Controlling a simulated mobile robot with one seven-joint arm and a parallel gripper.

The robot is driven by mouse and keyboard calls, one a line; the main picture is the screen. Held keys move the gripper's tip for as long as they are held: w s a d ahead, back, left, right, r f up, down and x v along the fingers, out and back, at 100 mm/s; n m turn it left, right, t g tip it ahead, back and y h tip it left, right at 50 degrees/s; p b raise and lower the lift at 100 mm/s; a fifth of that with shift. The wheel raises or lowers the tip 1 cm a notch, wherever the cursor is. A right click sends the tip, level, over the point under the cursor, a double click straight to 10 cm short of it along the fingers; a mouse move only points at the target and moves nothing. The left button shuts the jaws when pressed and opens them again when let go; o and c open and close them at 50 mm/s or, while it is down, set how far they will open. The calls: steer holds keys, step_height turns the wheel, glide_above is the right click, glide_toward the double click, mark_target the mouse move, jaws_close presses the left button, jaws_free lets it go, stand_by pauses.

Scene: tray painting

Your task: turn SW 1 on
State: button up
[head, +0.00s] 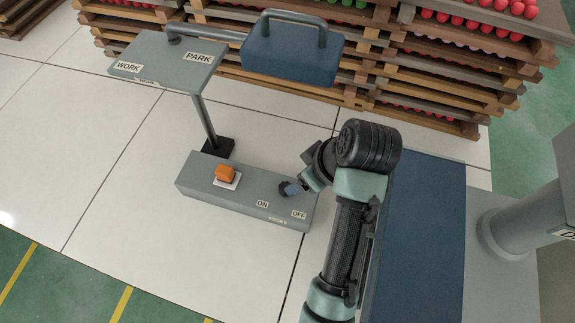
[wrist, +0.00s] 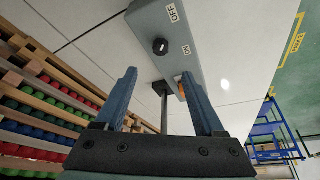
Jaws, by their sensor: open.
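A grey switch box (head: 245,192) stands on the white floor tiles in the head view, with ON and OFF labels near its right end. A black round knob (wrist: 160,46) with a small pale mark sits on the box by these labels in the wrist view. Its exact setting is too small to tell.
An orange button (head: 226,173) on a white plate is at the box's left part. Behind it, a post carries a grey panel (head: 165,62) marked WORK and PARK. A blue block (head: 292,55) with a handle is beside that panel. Wooden racks of coloured balls stand behind.

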steer(key=x, duration=1.2)
steer(key=shift+a+f, duration=0.1)
steer(key=shift+f, duration=0.2)
jaws_close()
